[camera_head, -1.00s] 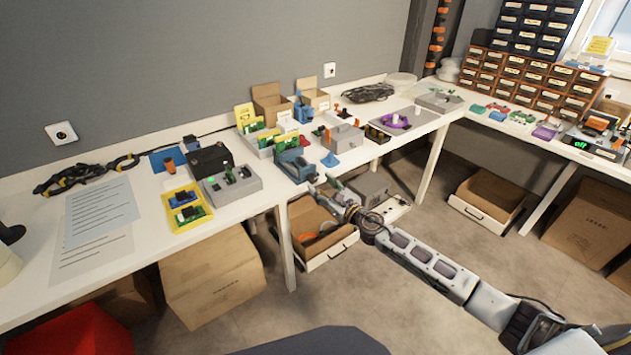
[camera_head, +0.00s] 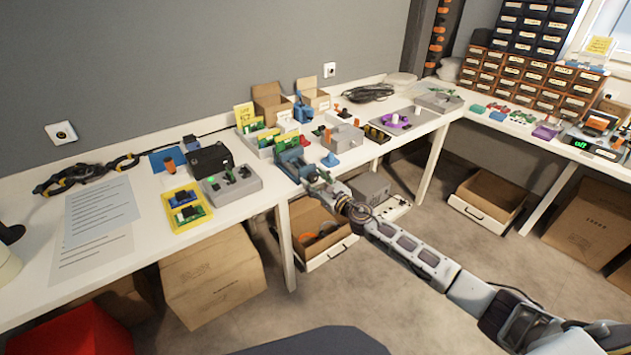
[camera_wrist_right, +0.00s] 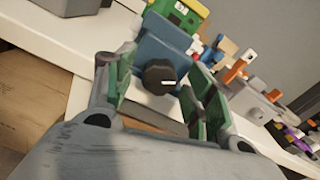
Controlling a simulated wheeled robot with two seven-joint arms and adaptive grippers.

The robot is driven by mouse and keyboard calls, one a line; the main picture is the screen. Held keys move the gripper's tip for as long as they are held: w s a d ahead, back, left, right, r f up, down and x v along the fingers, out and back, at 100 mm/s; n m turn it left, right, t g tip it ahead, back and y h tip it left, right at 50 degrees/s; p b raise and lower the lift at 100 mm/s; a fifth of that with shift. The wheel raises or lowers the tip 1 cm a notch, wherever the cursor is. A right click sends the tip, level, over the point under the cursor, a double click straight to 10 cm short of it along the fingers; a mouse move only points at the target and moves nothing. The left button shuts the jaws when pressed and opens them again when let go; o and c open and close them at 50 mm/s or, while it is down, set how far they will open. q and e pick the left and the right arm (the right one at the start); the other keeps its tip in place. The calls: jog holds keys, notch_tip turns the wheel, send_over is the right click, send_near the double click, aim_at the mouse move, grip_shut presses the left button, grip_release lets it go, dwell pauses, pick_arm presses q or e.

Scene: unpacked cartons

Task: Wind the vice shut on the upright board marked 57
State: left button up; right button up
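The blue vice (camera_head: 292,166) stands at the front edge of the white bench. A green board (camera_head: 287,142) with a yellow top edge stands upright in it; I cannot read its number. The board (camera_wrist_right: 187,14) also shows at the top of the right wrist view, behind the blue vice body (camera_wrist_right: 162,42). The vice's black knob (camera_wrist_right: 159,76) faces my right gripper (camera_wrist_right: 161,68). Its green-padded fingers are apart, one on each side of the knob, with a visible gap on the left. In the head view my right gripper (camera_head: 318,182) is at the vice's front. My left gripper is not in view.
A grey box with a green light (camera_head: 232,185) and a yellow tray (camera_head: 186,207) lie left of the vice. A grey block with an orange part (camera_head: 344,138) and a small blue piece (camera_head: 330,160) lie to its right. An open drawer box (camera_head: 322,251) is below.

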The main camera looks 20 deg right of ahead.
jog(key=c, duration=0.9)
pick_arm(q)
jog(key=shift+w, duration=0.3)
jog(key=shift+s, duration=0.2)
